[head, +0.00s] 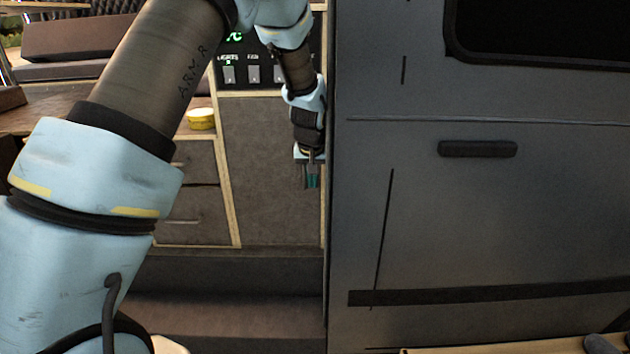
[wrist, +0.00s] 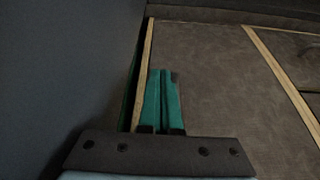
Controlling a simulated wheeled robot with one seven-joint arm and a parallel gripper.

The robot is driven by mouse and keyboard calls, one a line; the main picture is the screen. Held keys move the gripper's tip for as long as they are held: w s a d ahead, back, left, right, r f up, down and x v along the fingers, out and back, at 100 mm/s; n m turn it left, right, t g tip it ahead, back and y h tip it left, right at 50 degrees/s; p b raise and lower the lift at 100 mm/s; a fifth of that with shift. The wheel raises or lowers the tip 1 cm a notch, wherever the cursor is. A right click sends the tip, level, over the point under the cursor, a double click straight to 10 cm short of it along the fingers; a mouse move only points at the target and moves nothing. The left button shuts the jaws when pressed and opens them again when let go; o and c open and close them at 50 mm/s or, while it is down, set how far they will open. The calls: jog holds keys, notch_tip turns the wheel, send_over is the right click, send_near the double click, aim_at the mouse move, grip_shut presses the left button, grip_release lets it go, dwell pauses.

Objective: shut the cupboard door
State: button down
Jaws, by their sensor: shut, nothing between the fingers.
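The cupboard door looks to be the dark brown panel (head: 262,175) with light wood edging, below the switch panel. No clear gap shows around it, and I cannot tell whether it is fully closed. In the wrist view the brown panel (wrist: 225,85) fills the middle and right, with a wood strip on each side. My gripper (head: 311,183) is shut and empty, its teal fingers pointing down in front of the panel's right edge. In the wrist view the gripper (wrist: 164,75) lies over the panel near the left wood strip. I cannot tell whether it touches.
The grey van door (head: 480,220) stands close on the right of my gripper. Drawers (head: 190,190) and a counter with a yellow tin (head: 201,118) are left of the panel. The switch panel (head: 255,70) is above. A dark step (head: 230,310) lies below.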

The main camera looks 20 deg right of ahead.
jog(key=b+v, duration=0.2)
jog(key=v, duration=0.7)
jog(key=shift+r, duration=0.3)
jog(key=a+f+n+g+y, duration=0.1)
jog(key=a+f+n, duration=0.1)
jog(key=a, duration=1.8)
jog(key=s+a+f+n, duration=0.1)
jog(key=s+a, duration=0.4)
jog(key=a, duration=0.3)
jog(key=s+a+f+n+g, duration=0.1)
jog(key=s+a, duration=0.5)
jog(key=a, duration=0.2)
jog(key=shift+s+a+y, duration=0.25)
jog(key=shift+y, duration=0.15)
jog(key=shift+f, duration=0.1)
